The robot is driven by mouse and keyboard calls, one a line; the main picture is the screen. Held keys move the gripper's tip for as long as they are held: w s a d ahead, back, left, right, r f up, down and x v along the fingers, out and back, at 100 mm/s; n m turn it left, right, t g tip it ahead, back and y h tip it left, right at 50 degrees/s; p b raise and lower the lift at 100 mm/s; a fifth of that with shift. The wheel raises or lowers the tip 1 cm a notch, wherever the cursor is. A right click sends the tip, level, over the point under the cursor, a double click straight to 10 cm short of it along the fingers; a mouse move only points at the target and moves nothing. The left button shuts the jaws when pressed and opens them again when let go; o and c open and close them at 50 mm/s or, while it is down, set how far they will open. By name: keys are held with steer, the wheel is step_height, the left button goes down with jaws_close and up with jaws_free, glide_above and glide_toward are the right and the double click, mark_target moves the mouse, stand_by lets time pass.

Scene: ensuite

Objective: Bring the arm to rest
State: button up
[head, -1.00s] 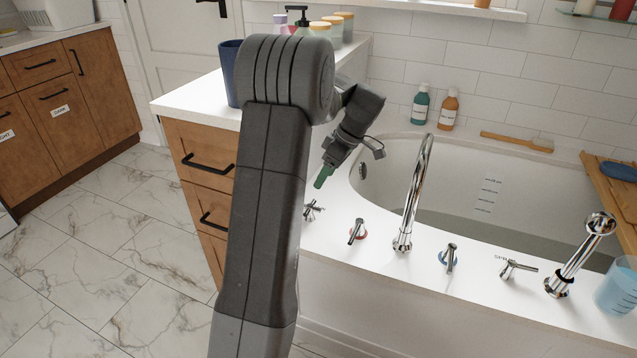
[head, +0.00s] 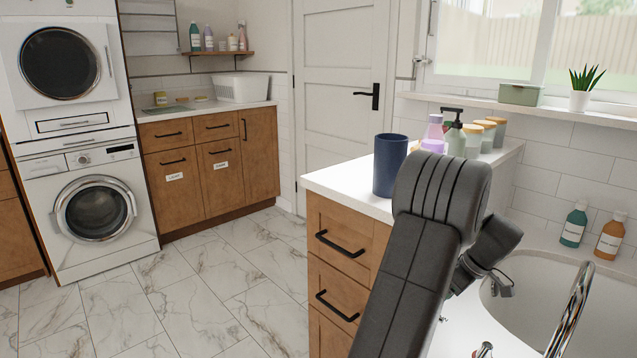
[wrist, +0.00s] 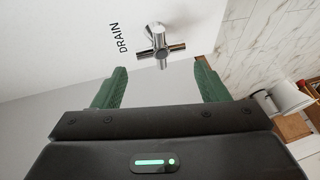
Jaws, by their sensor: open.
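My gripper shows in the wrist view (wrist: 158,88), with its two green fingers spread apart and nothing between them. A chrome cross-shaped handle (wrist: 160,46) stands beyond the fingertips, beside the printed word DRAIN on the white tub deck (wrist: 75,50). The fingers appear apart from the handle.
A wooden drawer cabinet (head: 345,250) stands close left of my arm, with a dark blue cup (head: 390,165) and several bottles and jars on top. The bathtub (head: 535,275) and its chrome spout (head: 572,310) are at right. The marble floor (head: 215,290) at left is clear.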

steer(key=b+x, duration=0.1)
steer(key=x, duration=0.6)
steer(key=shift+b, duration=0.4)
